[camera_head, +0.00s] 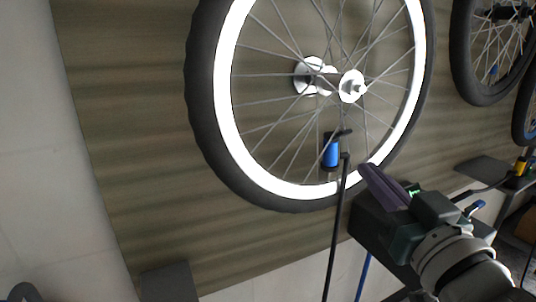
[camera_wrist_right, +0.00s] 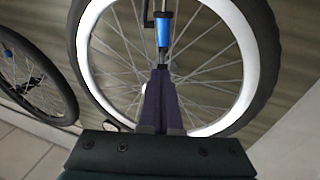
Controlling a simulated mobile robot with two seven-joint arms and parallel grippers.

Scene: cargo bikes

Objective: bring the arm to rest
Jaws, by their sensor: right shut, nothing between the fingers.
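My right gripper (camera_head: 366,172) comes in from the lower right in the head view, its purple fingers together and empty. Its fingertips are by the lower rim of a spoked wheel (camera_head: 200,95) with a black tyre and white rim. In the right wrist view the closed fingers (camera_wrist_right: 160,72) point at the wheel (camera_wrist_right: 262,50), just below a blue cylinder with black ends (camera_wrist_right: 163,30). The blue cylinder (camera_head: 331,152) shows inside the wheel near the rim in the head view. I cannot tell whether the fingers touch anything. My left gripper does not show.
A black hose or rod (camera_head: 335,235) runs down from beside the blue cylinder, in front of the tyre. More wheels (camera_head: 485,92) stand at the upper right. A dark ledge (camera_head: 485,170) carries a small yellow object (camera_head: 520,166). The wooden panel (camera_head: 120,120) at left is bare.

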